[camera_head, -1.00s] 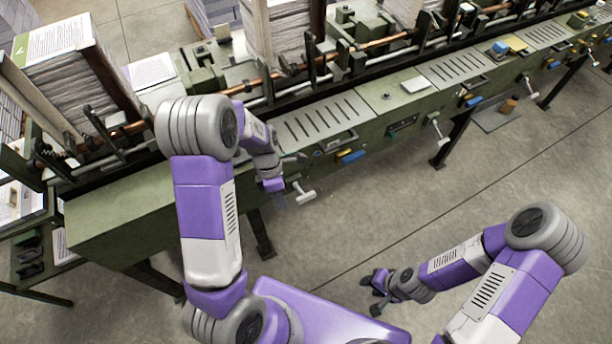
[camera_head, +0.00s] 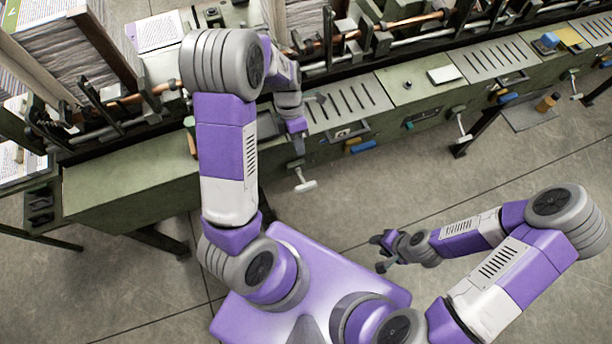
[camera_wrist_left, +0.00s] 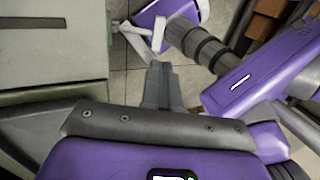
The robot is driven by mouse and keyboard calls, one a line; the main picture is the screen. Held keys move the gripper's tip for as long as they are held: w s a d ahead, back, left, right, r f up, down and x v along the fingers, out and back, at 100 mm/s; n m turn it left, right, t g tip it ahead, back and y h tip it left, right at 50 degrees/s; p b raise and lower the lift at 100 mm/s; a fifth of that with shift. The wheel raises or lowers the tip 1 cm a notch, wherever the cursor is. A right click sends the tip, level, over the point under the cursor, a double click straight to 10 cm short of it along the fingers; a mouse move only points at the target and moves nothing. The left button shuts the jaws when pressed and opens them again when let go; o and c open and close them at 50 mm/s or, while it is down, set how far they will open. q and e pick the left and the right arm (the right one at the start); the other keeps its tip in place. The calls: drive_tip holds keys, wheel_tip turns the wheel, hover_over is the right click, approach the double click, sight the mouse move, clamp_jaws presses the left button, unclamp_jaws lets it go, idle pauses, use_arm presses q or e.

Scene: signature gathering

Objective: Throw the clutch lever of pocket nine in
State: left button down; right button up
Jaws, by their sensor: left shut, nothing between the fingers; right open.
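A white T-handled clutch lever (camera_head: 304,181) hangs from the front of the green gathering machine (camera_head: 125,188). My left gripper (camera_head: 298,147) is shut and empty, just above and behind this lever's handle. In the left wrist view the shut fingers (camera_wrist_left: 158,72) point toward the white lever (camera_wrist_left: 140,36); whether they touch it I cannot tell. Similar white levers (camera_head: 463,131) and (camera_head: 575,88) hang farther right along the machine. I can read no pocket number on any of them. My right gripper (camera_head: 383,255) is open and empty over the floor, away from the machine.
A slotted plate (camera_head: 345,106) lies on the machine top beside my left wrist. Blue (camera_head: 363,147) and yellow parts stick out of the front near the lever. Paper stacks (camera_head: 75,58) stand at the back left. The floor (camera_head: 420,190) before the machine is open.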

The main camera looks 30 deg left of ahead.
sight(308, 185)
use_arm(q)
drive_tip(key=b+x, duration=0.2)
drive_tip(key=x, duration=1)
drive_tip(key=shift+s+f, duration=0.1)
drive_tip(key=shift+f, duration=0.2)
use_arm(e)
wheel_tip(308, 185, down, 2)
drive_tip(key=shift+f, duration=0.15)
use_arm(q)
drive_tip(key=shift+d, duration=0.1)
